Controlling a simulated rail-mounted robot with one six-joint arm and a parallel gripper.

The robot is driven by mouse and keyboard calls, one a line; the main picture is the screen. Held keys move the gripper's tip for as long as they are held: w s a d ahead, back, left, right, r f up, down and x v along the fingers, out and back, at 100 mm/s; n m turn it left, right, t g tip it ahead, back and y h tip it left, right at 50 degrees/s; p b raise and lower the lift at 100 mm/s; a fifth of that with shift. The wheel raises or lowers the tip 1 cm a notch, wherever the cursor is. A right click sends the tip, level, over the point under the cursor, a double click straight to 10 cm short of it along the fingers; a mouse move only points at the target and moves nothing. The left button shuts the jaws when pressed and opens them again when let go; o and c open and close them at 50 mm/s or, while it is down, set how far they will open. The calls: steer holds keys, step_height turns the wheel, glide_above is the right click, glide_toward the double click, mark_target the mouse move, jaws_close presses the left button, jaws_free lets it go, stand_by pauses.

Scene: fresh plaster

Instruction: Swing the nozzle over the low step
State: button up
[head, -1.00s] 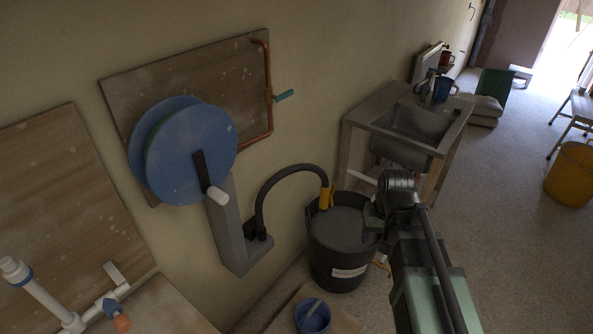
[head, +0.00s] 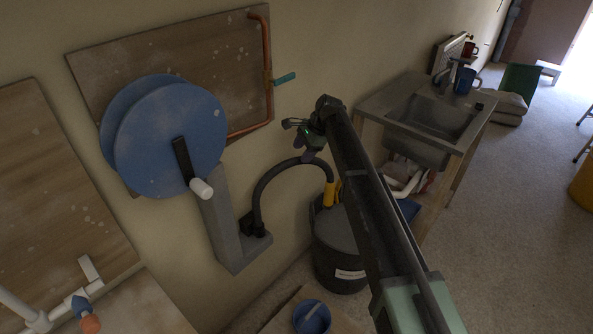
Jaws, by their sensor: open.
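The nozzle is a black curved spout (head: 264,188) with a yellow tip (head: 329,194). It rises from a grey wall bracket, and its tip hangs over a black bucket (head: 340,277) holding grey material. A low tan step (head: 278,320) lies on the floor at the bottom, with a blue bowl (head: 311,317) on it. My gripper (head: 293,124) is open and empty, pointing left, above the top of the spout's arch in the picture. I cannot tell whether it touches the spout. My arm covers the bucket's right side.
A blue hose reel (head: 170,140) with a white-handled crank is on the wall at left. A copper pipe with a green lever (head: 285,79) is above the gripper. A sink bench (head: 372,101) stands right of my arm.

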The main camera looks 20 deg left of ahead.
mark_target(297, 161)
steer(key=b+x, duration=0.3)
steer(key=x, duration=0.3)
steer(key=shift+w+d+b, duration=0.1)
steer(key=shift+b, duration=0.2)
steer(key=shift+r, duration=0.1)
jaws_close()
